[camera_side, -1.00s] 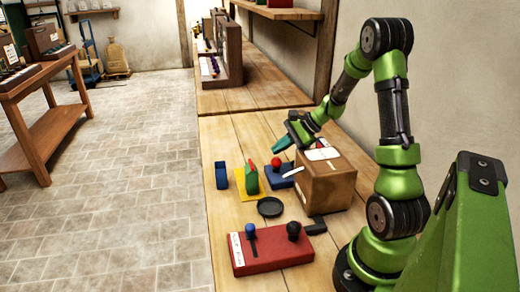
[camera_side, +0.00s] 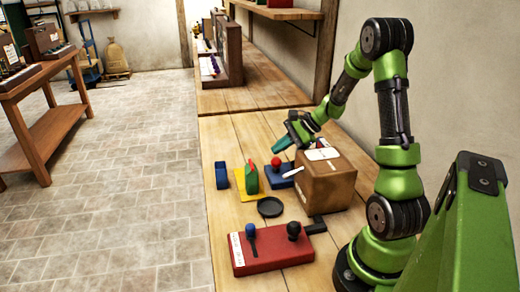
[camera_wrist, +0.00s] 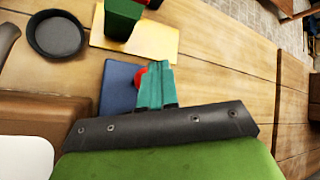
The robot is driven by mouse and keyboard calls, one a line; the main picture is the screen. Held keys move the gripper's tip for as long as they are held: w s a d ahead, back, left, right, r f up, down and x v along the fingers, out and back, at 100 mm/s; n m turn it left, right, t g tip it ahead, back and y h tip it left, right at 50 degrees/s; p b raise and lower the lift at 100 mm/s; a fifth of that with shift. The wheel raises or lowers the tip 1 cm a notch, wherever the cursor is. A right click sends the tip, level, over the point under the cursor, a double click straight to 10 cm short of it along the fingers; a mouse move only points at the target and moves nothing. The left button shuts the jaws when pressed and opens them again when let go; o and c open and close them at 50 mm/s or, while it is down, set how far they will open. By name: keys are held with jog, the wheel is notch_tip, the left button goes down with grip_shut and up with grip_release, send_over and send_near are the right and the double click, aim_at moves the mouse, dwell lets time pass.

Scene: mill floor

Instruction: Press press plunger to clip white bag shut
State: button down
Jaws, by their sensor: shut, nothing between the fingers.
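My gripper (camera_side: 280,145) has teal fingers pressed together, with nothing between them. It hangs above and behind a blue block with a red ball knob (camera_side: 276,162). In the wrist view the closed fingers (camera_wrist: 155,85) partly cover the red knob (camera_wrist: 141,76) and the blue base (camera_wrist: 118,88); I cannot tell whether they touch. A white strip (camera_side: 293,173) slants beside the blue block. A red box (camera_side: 272,256) in front carries a blue-knobbed lever (camera_side: 250,231) and a black knob (camera_side: 294,229). I cannot tell which knob is the press plunger, and no white bag is clearly recognisable.
A brown box (camera_side: 327,188) with white labels stands right of the blue block, close under my arm. A green block (camera_side: 251,181) on a yellow plate (camera_side: 240,184), a blue piece (camera_side: 221,175) and a black dish (camera_side: 270,207) lie on the bench. The left bench edge is clear.

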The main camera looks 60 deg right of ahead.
aim_at(276, 160)
jog(key=shift+f, duration=0.1)
dwell(0.7)
jog(key=shift+f, duration=0.4)
jog(key=shift+s+a+f, duration=0.1)
jog(key=shift+s+f, duration=0.05)
jog(key=shift+f, duration=1.15)
dwell(1.3)
jog(key=shift+r, duration=0.2)
jog(key=shift+s+a+r, duration=0.2)
jog(key=shift+a+r, duration=0.05)
jog(key=shift+r, duration=0.5)
jog(key=shift+a+r, duration=0.15)
jog(key=shift+r, duration=2.75)
jog(key=shift+d, duration=0.2)
